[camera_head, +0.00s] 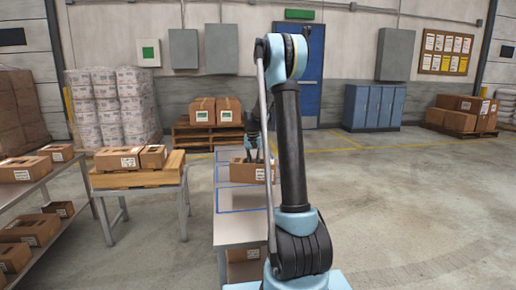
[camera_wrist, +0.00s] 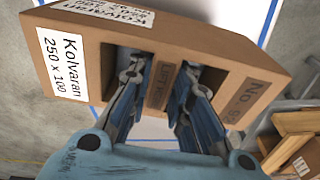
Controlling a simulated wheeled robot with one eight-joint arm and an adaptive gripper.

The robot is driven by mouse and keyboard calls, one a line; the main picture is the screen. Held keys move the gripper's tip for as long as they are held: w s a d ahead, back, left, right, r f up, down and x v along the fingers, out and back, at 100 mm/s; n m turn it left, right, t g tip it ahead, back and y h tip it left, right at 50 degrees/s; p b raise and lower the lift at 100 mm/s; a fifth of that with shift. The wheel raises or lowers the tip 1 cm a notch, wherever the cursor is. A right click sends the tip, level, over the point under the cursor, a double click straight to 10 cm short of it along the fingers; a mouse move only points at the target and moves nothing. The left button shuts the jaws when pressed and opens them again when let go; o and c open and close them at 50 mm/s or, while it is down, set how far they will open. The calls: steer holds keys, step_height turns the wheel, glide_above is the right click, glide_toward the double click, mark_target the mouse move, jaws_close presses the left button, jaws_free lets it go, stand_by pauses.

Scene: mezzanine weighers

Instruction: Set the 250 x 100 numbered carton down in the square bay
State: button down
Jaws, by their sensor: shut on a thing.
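The brown carton (camera_wrist: 190,40) shows a white label reading "Kolvaran 250 x 100" in the wrist view. My gripper (camera_wrist: 160,80) has its fingers in the two openings of the carton's top, shut on the strip between them marked "LIFT HERE". In the head view, the carton (camera_head: 238,173) hangs from my gripper (camera_head: 254,158) over or on the light table; I cannot tell if its base touches. Blue lines outline bays on the table (camera_head: 236,236). One bay's outline (camera_head: 240,211) lies nearer than the carton; the carton and my arm partly hide the others.
A side table (camera_head: 186,203) at left bears a wooden pallet (camera_head: 130,178) with cartons (camera_head: 117,158). A shelf of cartons (camera_head: 24,169) stands farther left.

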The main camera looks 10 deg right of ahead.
steer(key=shift+d, duration=0.35)
steer(key=shift+r, duration=0.25)
steer(key=s+r+n, duration=0.3)
steer(key=s+r, duration=0.3)
steer(key=r, duration=0.1)
steer(key=shift+d, duration=0.15)
stand_by(0.3)
steer(key=shift+f, duration=0.25)
steer(key=shift+f, duration=0.6)
steer(key=shift+f, duration=0.2)
stand_by(0.4)
step_height(320, 180, down, 11)
stand_by(1.6)
